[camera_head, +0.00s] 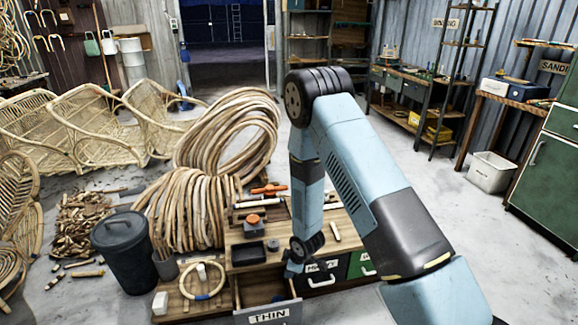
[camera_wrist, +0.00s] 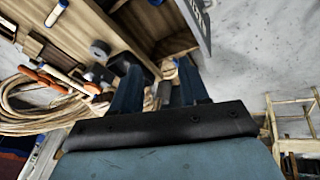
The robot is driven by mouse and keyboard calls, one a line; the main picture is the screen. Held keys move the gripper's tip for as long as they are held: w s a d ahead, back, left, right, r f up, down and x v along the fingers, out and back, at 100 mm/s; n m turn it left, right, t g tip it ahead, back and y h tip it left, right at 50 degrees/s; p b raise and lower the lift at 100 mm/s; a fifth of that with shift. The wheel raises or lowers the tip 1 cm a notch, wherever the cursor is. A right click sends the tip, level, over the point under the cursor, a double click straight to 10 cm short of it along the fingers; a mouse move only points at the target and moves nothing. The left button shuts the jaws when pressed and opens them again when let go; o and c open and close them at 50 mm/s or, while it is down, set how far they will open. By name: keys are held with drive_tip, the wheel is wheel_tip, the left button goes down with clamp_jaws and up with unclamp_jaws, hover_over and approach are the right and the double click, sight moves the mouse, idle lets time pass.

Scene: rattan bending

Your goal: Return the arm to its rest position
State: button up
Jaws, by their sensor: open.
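My gripper (camera_head: 292,272) hangs low at the workbench's front in the head view, above or beside the pulled-out drawer labelled THIN (camera_head: 268,314). In the wrist view my gripper (camera_wrist: 160,82) shows two dark blue fingers set apart with a gap between them. I see nothing held between them. My arm (camera_head: 345,150) is bent, with its elbow high and its forearm pointing down. The exact distance from the fingertips to the drawer cannot be told.
The workbench (camera_head: 243,238) carries tools and a small dark tray (camera_head: 247,254). Rattan coils (camera_head: 225,140) stand behind it. A dark bin (camera_head: 125,250) and a low wooden stand with a rattan ring (camera_head: 202,282) are at left.

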drive_tip(key=w+d+r+m+t+h, duration=0.1)
drive_tip(key=w+d+r+m, duration=0.15)
drive_tip(key=r, duration=0.75)
drive_tip(key=w+d+r+m, duration=0.2)
drive_tip(key=d+r, duration=0.2)
drive_tip(key=r, duration=0.6)
drive_tip(key=s+d+r+m+h, duration=0.15)
drive_tip(key=d+r, duration=0.25)
drive_tip(key=r, duration=0.4)
drive_tip(key=s+d+r+m, duration=0.2)
drive_tip(key=s+d+r, duration=0.1)
drive_tip(key=r, duration=0.5)
drive_tip(key=s+d+r+m, duration=0.2)
drive_tip(key=s+d+r, duration=0.1)
drive_tip(key=s+r, duration=0.25)
drive_tip(key=s+d+r+m, duration=0.2)
drive_tip(key=s+d+r, duration=0.25)
drive_tip(key=r, duration=0.25)
drive_tip(key=s+d+r+m, duration=0.1)
drive_tip(key=s+r+m, duration=0.1)
drive_tip(key=s, duration=0.6)
drive_tip(key=s+d+r+m+t, duration=0.1)
drive_tip(key=s+r+m, duration=0.1)
drive_tip(key=s+r, duration=0.3)
drive_tip(key=s, duration=0.3)
drive_tip(key=shift+s, duration=0.2)
